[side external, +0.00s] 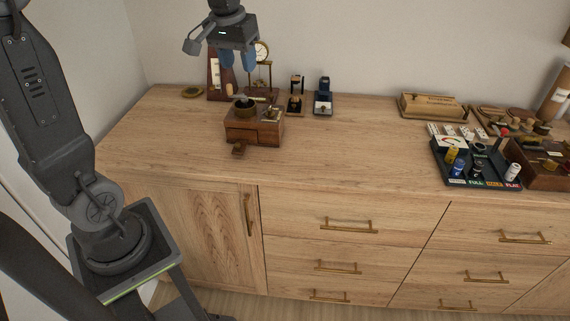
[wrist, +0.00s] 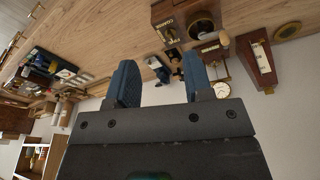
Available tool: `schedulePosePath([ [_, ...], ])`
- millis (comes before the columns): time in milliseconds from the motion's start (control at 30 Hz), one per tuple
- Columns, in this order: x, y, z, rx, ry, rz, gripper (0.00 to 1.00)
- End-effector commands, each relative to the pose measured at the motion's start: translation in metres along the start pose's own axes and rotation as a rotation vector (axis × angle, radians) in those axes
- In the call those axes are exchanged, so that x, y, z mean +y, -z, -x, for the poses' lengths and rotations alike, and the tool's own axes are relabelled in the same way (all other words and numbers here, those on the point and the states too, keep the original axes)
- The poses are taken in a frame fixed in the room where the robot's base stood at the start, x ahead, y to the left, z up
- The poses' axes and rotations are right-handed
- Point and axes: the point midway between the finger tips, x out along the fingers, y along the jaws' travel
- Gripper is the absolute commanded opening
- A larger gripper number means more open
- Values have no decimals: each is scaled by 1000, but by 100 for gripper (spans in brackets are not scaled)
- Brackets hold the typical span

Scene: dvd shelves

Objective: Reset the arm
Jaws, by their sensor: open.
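My gripper (side external: 238,62) is open and empty, held in the air above the back left of the wooden sideboard (side external: 350,150). In the side external view its blue fingers point down, above and behind a small wooden box (side external: 265,132) with a little drawer pulled out at its front. In the wrist view the two blue fingers (wrist: 157,84) stand apart with nothing between them. The wooden box (wrist: 178,14) appears there beyond the fingertips, at the top edge. No contact with any object is visible.
A metronome-like wooden piece (side external: 214,78) and a small clock (side external: 261,52) stand close to my gripper. Small stands (side external: 323,98) sit to their right. A black tray (side external: 470,165) with batteries and a wooden case (side external: 433,106) occupy the right. The sideboard's middle is clear.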

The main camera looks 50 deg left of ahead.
Motion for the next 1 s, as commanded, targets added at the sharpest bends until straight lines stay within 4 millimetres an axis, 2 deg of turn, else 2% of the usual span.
schedulePosePath([
  [33, 14, -23, 10, 32, -12, -51, 47],
  [100, 28, -52, 18, 72, -28, -116, 47],
  [300, 53, -136, 26, 184, -82, -290, 47],
  [400, 57, -169, 22, 228, -108, -359, 47],
  [500, 58, -192, 17, 260, -128, -407, 47],
  [700, 58, -210, 12, 285, -144, -447, 47],
  [1000, 58, -210, 12, 285, -144, -446, 47],
])
